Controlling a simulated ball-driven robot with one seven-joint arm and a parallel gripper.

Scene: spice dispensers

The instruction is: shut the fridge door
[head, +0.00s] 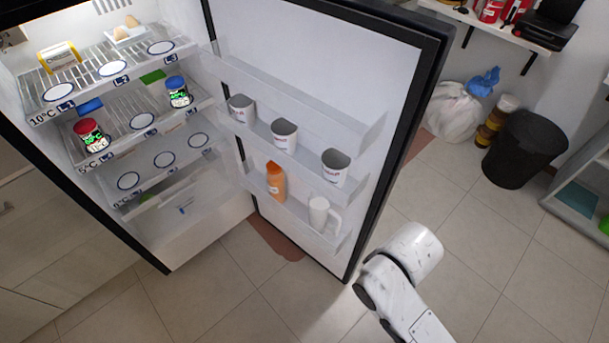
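The fridge door (295,45) stands wide open, its inner side facing me, with its dark outer edge on the right. Its shelves hold several grey cups, an orange bottle (276,181) and a white mug (321,213). The fridge body (160,262) is on the left, with its lit inside showing wire shelves, a red-lidded jar (91,138) and a blue-lidded jar (178,92). My white arm reaches in from the bottom right, just right of the door's lower corner. Its end is near the door edge, but my gripper's fingers do not show.
Tiled floor (480,240) is clear to the right of the door. A black bin (524,150), a white bag (452,112) and stacked jars stand by the back wall. A wall shelf (490,25) is at the top right, and a low grey unit (580,190) is at the right edge.

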